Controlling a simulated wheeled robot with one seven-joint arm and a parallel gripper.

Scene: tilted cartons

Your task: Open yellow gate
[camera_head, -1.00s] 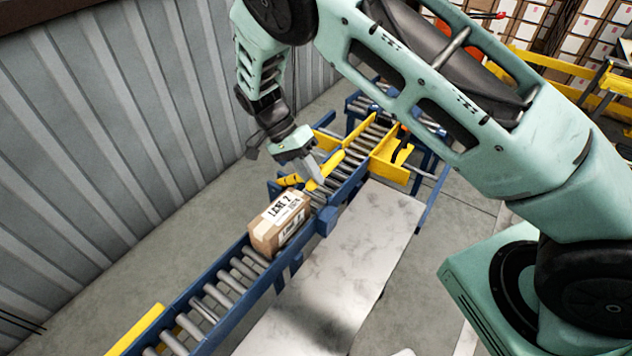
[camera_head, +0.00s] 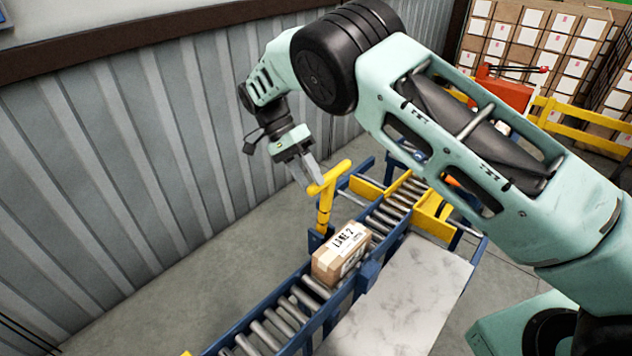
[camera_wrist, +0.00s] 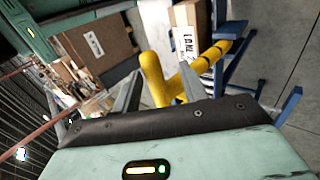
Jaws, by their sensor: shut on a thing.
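The yellow gate (camera_head: 324,205) stands raised, roughly upright, at the left side of the roller conveyor, with its crosspiece at the top. My gripper (camera_head: 314,184) is shut on the gate near its upper end. In the wrist view, the yellow bar (camera_wrist: 153,78) lies between the two fingers. The gate's lower joint is partly hidden behind the conveyor's side and the carton. A brown carton (camera_head: 327,266) marked "LANE 2" sits on the rollers beside the gate, and it also shows in the wrist view (camera_wrist: 187,20).
The blue-framed conveyor (camera_head: 290,318) runs from lower left to upper right, with yellow guides (camera_head: 434,214) farther along. A corrugated metal wall (camera_head: 120,170) stands on the left. A pale slab (camera_head: 415,290) lies right of the conveyor. Stacked cartons (camera_head: 550,45) stand at the back right.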

